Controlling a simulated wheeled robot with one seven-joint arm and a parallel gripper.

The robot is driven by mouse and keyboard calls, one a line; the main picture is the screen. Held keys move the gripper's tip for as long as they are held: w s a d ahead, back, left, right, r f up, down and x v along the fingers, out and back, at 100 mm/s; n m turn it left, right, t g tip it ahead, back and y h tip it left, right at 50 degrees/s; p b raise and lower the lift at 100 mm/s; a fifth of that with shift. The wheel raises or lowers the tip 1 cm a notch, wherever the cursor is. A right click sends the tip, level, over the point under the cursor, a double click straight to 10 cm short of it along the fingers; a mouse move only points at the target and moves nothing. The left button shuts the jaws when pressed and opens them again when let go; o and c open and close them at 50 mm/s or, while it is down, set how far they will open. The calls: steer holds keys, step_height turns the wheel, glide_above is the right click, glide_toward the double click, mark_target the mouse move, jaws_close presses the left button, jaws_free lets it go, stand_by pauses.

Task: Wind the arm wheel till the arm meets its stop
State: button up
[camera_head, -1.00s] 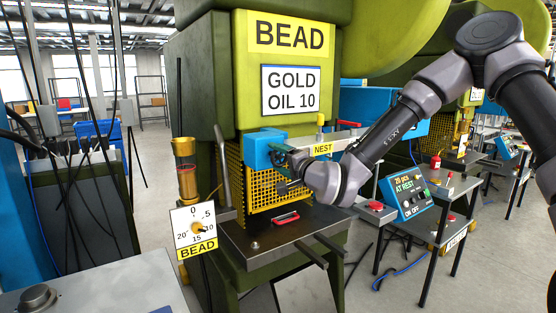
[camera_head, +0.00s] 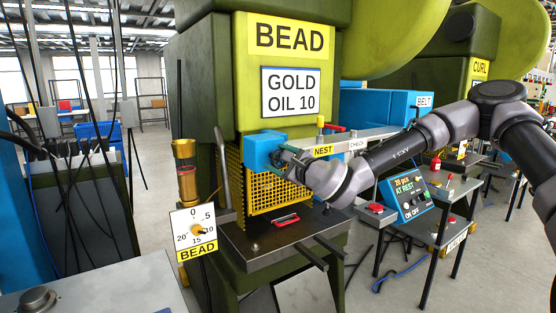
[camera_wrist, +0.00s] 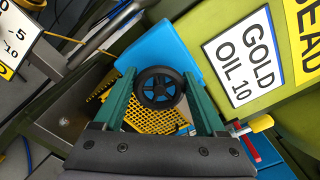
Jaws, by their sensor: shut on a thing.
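The arm wheel (camera_wrist: 158,88) is a small black spoked handwheel in front of the blue housing (camera_head: 264,150) on the BEAD press. My gripper (camera_wrist: 159,78) has its two green fingers on either side of the wheel rim, shut on it. In the head view my gripper (camera_head: 291,164) is at the right of the blue housing, and my wrist hides the wheel. A pale bar-like arm (camera_head: 375,137) extends right from the housing, with NEST (camera_head: 323,151) and CHECK (camera_head: 358,144) labels. I cannot tell whether it touches a stop.
A yellow mesh guard (camera_head: 262,190) stands behind and below the wheel, above a dark press table (camera_head: 275,240) with a red handle. A dial (camera_head: 193,232) is at the left. A control box (camera_head: 405,197) reading AT REST stands on a stand at the right.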

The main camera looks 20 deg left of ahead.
steer(key=m, duration=0.5)
steer(key=shift+w+d+m, duration=0.1)
steer(key=shift+w+m, duration=0.05)
steer(key=shift+m, duration=0.15)
steer(key=shift+w+d+r+m, duration=0.1)
steer(key=shift+m, duration=2.2)
steer(key=o, duration=1.3)
steer(key=v, duration=1)
steer(key=shift+s+d, duration=0.25)
steer(key=shift+s, duration=0.1)
